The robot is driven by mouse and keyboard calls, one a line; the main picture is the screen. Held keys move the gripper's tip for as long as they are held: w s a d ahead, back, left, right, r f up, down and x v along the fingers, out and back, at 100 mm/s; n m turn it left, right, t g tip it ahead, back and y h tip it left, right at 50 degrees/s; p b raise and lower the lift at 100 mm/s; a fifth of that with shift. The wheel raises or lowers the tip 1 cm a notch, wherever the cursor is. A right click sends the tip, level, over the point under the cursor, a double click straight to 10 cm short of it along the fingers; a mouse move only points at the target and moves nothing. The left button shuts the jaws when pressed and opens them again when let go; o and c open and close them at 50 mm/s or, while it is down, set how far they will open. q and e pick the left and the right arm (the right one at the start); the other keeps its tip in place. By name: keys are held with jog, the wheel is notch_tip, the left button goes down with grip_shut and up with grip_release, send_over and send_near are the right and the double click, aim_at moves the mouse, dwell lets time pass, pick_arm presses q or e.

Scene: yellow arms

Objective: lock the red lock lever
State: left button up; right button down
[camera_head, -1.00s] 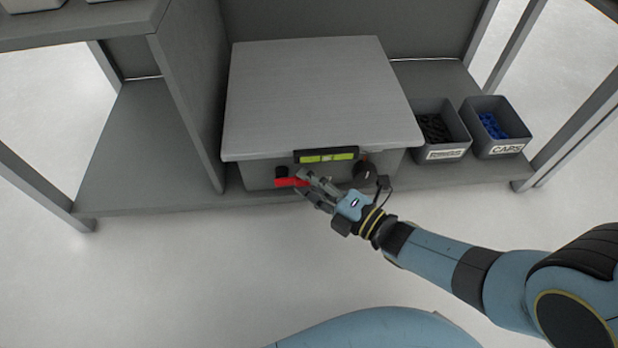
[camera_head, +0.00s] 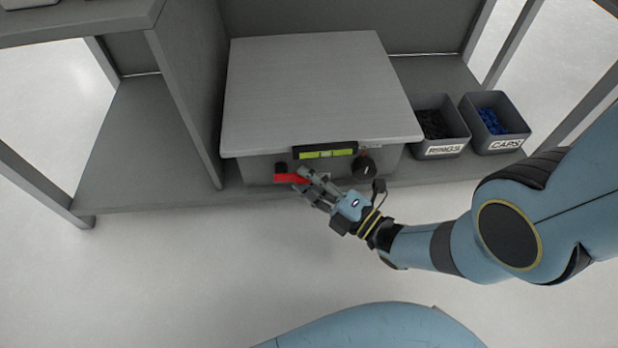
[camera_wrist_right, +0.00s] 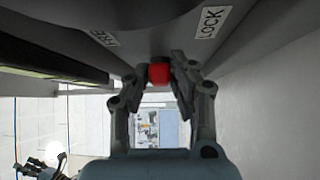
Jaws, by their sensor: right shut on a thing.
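The red lock lever (camera_head: 289,178) sits on the front face of the grey box (camera_head: 315,95), below its lid, and lies nearly level. My right gripper (camera_head: 303,178) is shut on the lever's right end. In the right wrist view the red lever (camera_wrist_right: 159,73) shows end-on between the fingertips of my right gripper (camera_wrist_right: 160,72). A LOCK label (camera_wrist_right: 212,22) and a second, partly readable label (camera_wrist_right: 104,38) are on the surface near the lever.
A green-and-black display (camera_head: 325,152) and a dark round knob (camera_head: 364,167) are on the box front. Bins marked RINGS (camera_head: 443,149) and CAPS (camera_head: 507,144) stand to the right. The shelf (camera_head: 140,150) left of the divider is clear.

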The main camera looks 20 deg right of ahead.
jog(key=c, duration=1.4)
grip_release()
jog(key=shift+c, duration=0.2)
jog(key=shift+s, duration=0.1)
jog(key=v, duration=1.1)
jog(key=shift+s+d, duration=0.15)
jog(key=shift+s, duration=0.25)
